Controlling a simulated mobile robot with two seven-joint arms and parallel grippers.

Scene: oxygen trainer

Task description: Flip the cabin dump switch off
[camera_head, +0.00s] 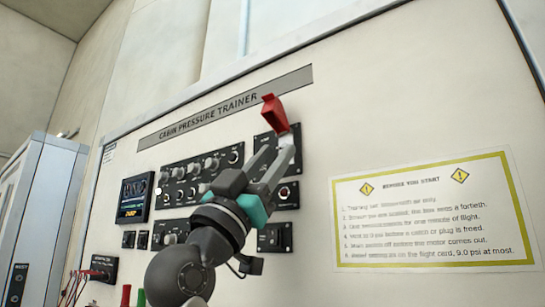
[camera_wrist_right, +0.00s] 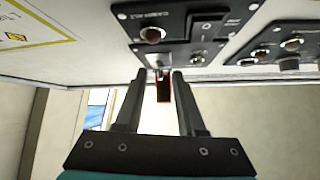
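A red switch guard (camera_head: 272,113) stands raised out from a small black panel (camera_head: 263,141) at the upper right of the trainer's controls. My right gripper (camera_head: 276,144) is in front of this panel, with its fingertips just below the guard. In the right wrist view its two fingers (camera_wrist_right: 159,73) are apart, and the red-edged dark guard (camera_wrist_right: 163,92) shows in the gap between them. I cannot tell whether the fingers touch it. The switch lever under the guard is hidden or too small to make out. My left gripper is not in view.
A panel with a dark red lamp (camera_head: 286,193) sits just below; it also shows in the wrist view (camera_wrist_right: 152,36). A knob panel (camera_head: 200,175) and a small screen (camera_head: 133,197) are to the left. A yellow-framed notice (camera_head: 432,213) is at right. The upper right board is bare.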

